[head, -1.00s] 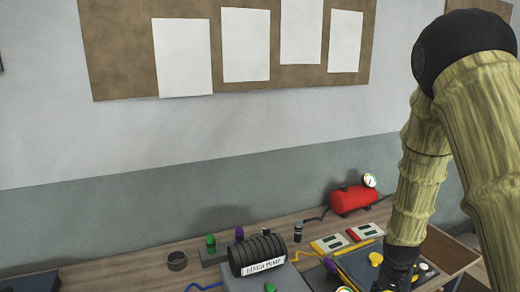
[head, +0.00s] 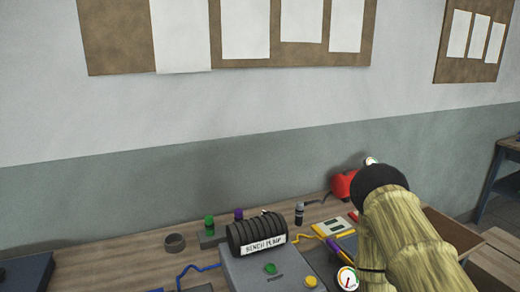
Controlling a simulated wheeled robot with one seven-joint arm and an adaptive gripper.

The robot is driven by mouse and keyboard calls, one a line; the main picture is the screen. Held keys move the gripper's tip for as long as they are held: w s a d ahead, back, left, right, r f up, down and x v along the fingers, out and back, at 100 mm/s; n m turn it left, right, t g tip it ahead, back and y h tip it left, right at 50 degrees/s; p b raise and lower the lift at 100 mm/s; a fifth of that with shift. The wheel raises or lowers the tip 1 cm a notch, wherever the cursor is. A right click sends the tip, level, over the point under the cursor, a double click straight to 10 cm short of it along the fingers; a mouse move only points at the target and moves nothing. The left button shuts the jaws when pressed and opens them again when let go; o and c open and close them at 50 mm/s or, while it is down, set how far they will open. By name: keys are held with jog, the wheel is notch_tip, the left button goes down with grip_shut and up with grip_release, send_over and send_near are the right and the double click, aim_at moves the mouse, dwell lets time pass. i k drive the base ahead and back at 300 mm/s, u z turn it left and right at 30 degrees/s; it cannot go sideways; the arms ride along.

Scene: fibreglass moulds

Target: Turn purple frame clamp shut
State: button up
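A small purple piece (head: 333,246) shows beside the yellow hose, just left of my arm; I cannot tell whether it is the purple frame clamp's handle, or how it is turned. A purple-topped fitting (head: 238,214) stands upright behind the black ribbed pump, next to a green-topped fitting (head: 209,226). My arm comes down over the right part of the bench and hides what lies behind it. My gripper is not visible in the head view.
The bench pump (head: 257,234) sits on a grey box (head: 240,268) with a green button. A dial gauge (head: 347,279) is close to my arm. A red tank (head: 343,184) stands behind it.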

aim_at(330, 245)
jog(key=z, duration=1.95)
jog(key=k, duration=1)
jog(key=u, duration=1.45)
jog(key=i, duration=0.5)
